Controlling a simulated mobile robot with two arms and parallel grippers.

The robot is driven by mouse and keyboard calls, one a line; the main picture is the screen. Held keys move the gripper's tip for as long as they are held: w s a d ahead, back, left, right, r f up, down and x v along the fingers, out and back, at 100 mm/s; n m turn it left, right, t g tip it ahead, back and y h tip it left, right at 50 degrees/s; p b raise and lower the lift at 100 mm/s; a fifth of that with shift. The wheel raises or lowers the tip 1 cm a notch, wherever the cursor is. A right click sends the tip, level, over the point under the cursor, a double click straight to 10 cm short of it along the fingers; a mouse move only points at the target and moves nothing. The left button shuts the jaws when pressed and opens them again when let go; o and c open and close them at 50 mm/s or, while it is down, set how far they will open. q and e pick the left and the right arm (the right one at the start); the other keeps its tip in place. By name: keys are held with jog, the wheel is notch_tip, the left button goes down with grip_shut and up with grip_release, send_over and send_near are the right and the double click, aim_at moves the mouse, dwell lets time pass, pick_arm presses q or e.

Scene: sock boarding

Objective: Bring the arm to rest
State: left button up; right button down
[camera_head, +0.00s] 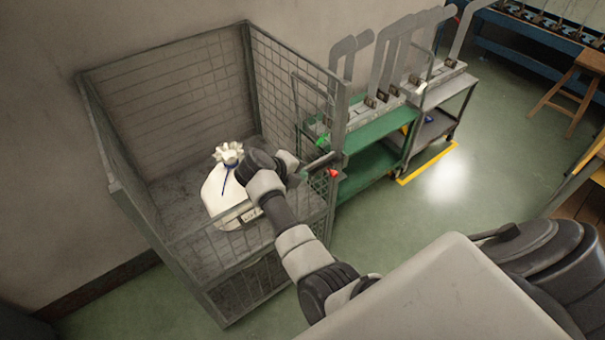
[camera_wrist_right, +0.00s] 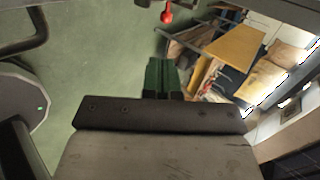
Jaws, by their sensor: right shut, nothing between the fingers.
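My right arm reaches over the wire cage cart, its elbow beside a white tied sack. My left gripper is not in view.
The wire cage (camera_head: 190,245) holds the white sack (camera_head: 222,200). A red piece (camera_head: 333,173) is close to my right gripper. A green trolley (camera_head: 378,128) with grey leg-shaped boards (camera_head: 385,60) stands to the right. Open floor (camera_head: 375,220) lies in front of it.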

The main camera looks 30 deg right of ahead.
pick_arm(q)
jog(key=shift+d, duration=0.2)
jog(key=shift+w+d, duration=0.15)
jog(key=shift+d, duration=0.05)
